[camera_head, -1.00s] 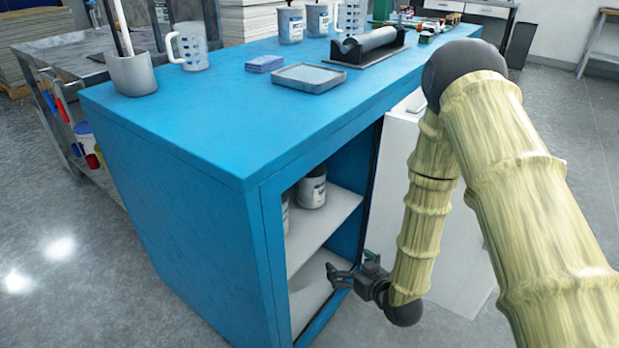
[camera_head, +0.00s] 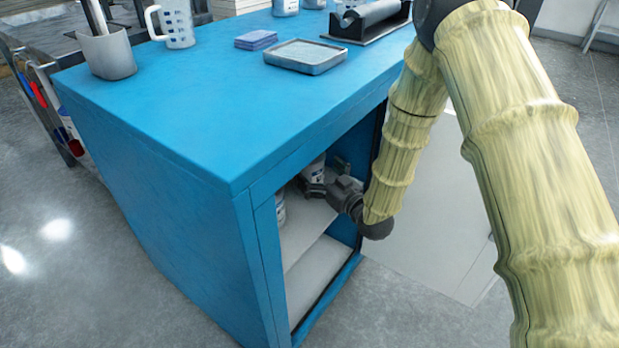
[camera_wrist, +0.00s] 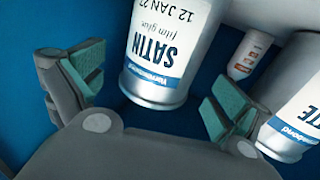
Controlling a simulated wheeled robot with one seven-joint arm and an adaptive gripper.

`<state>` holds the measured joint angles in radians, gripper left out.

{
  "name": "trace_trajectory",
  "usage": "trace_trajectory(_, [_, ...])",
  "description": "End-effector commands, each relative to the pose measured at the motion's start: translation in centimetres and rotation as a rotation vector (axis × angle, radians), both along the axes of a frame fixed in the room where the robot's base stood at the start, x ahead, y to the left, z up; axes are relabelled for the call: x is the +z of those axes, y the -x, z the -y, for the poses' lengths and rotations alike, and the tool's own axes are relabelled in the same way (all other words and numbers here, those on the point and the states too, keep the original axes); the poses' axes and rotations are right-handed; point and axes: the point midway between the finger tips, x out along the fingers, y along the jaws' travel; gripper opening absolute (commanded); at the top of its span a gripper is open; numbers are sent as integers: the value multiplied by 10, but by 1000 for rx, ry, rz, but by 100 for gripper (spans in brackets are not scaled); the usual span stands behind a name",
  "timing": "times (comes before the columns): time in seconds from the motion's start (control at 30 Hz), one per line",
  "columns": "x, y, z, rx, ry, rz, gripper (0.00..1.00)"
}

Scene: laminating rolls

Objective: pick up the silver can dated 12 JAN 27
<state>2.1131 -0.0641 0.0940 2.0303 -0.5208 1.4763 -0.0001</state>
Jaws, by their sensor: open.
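The silver can (camera_wrist: 160,60) shows in the wrist view, upside down in the picture. Its label reads SATIN, film glue and 12 JAN 27, with a blue band. My gripper (camera_wrist: 155,84) is open, its two teal-padded fingers on either side of the can, with a gap at the left finger. The right finger is close to the can; I cannot tell whether it touches. In the head view my gripper (camera_head: 328,178) is at the cabinet opening, by the upper shelf, partly hiding a can (camera_head: 315,168) there.
Another can (camera_wrist: 296,118), its label ending in TE, stands close beside the right finger. A small white bottle (camera_wrist: 248,56) stands behind.

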Motion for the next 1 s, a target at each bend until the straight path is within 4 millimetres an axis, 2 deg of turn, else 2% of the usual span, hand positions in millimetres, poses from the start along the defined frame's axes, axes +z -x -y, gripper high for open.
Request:
trace_trajectory(0.17, [-1,-9,-7,1,0,3,100])
trace_trajectory(0.47, [2,-39,-27,-1,0,3,100])
trace_trajectory(0.73, [3,-41,-29,-2,1,1,100])
trace_trajectory(1.0, [3,-41,-29,-2,0,0,51])
